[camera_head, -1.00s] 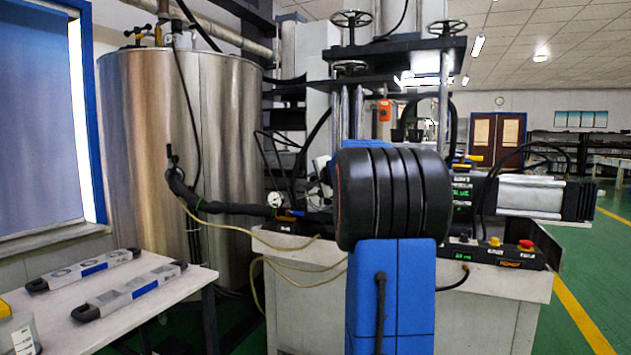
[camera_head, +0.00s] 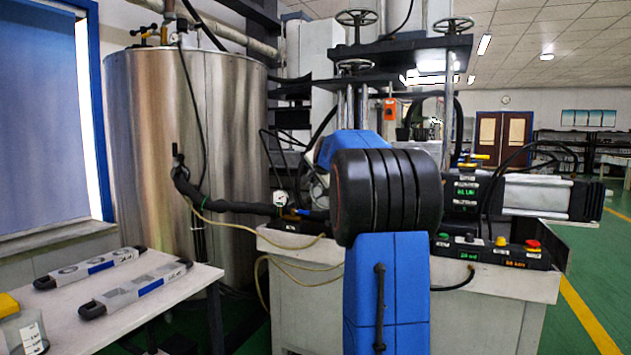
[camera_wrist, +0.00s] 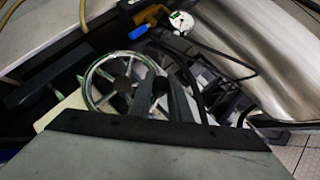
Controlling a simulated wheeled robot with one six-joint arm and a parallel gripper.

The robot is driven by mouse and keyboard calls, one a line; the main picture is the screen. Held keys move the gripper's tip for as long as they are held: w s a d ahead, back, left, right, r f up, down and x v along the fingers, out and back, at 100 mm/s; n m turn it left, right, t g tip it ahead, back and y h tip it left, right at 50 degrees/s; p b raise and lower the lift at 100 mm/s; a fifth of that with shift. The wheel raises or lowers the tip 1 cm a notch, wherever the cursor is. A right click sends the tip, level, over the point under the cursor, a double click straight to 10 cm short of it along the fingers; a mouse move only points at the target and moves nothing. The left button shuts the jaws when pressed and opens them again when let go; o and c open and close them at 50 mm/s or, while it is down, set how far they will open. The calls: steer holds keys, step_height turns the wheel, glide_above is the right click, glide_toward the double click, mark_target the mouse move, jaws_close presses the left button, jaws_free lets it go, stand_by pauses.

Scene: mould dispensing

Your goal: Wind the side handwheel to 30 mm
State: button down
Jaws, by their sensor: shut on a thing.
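The side handwheel (camera_wrist: 91,84), a pale metal ring with spokes and a dark hub, fills the middle of the wrist view. My gripper (camera_wrist: 160,92) is shut on its rim at the right side, with the dark fingers reaching over it. In the head view my black and blue arm stands in front of the machine and hides the gripper and most of the wheel. The machine's green readout (camera_head: 459,254) and orange readout (camera_head: 515,264) are lit, but their figures are too small to read surely.
A dial gauge (camera_wrist: 181,22) and a blue fitting (camera_wrist: 138,32) sit near the wheel. A steel tank (camera_head: 230,150) stands left of the machine. A white table (camera_head: 150,320) with two long tools is at front left. Other handwheels (camera_head: 357,17) are on top of the machine.

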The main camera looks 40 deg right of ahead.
step_height(320, 180, down, 9)
steer(key=w+a+n+g+h, duration=0.1)
steer(key=w+n+g+h, duration=0.1)
steer(key=n+g+h, duration=0.2)
steer(key=shift+r+n+g+h, duration=0.25)
steer(key=shift+n+g, duration=1.55)
steer(key=shift+g, duration=2.6)
steer(key=shift+f, duration=0.1)
steer(key=c, duration=1.7)
jaws_free()
steer(key=shift+o, duration=0.2)
steer(key=v, duration=1.7)
steer(key=shift+a, duration=0.25)
